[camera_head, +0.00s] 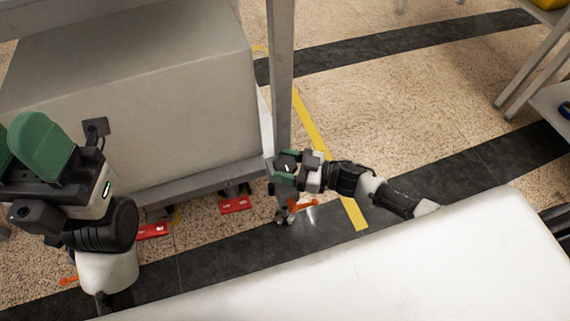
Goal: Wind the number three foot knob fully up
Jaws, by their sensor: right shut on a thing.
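My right gripper (286,169) has green finger pads and is at the lower end of the grey upright post (280,80). It is shut on a small part there, which I take to be the foot knob; the fingers hide most of it. An orange lever (302,206) and a caster (284,216) show just below the gripper, near the floor. My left gripper (22,142) is large and close at the left edge, well away from the post. It is partly cut off, and its opening is unclear. No number is readable on the foot.
Red pieces (236,205) are low along the frame's near edge. A white surface (400,270) fills the lower right. Speckled floor (400,100) beyond the post is clear, with yellow tape (320,145).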

